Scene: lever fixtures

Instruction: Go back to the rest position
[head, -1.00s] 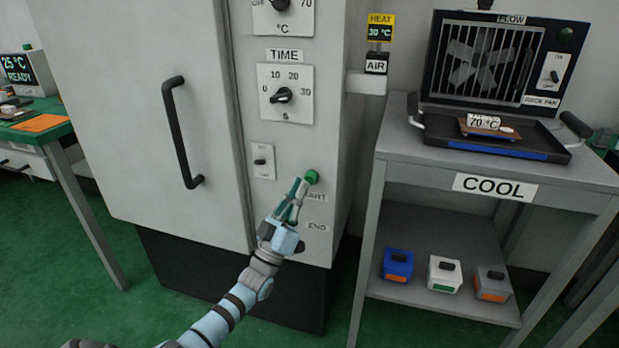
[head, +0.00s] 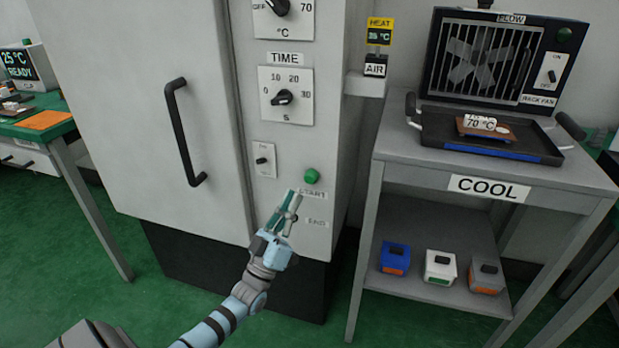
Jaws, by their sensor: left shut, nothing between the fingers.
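My left gripper (head: 294,197) is shut and empty in the head view. It is in front of the grey cabinet's lower control panel, just below and left of the green START button (head: 312,176), with a gap between them. It partly covers the panel beside the START and END labels. My left arm comes up from the bottom left. My right gripper is not in view.
The grey oven cabinet (head: 140,120) has a black door handle (head: 182,135) and a TIME dial (head: 282,97). On the right, the COOL cart (head: 440,230) carries a black tray (head: 480,150); its lower shelf holds small boxes. A green-topped table (head: 50,128) stands left.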

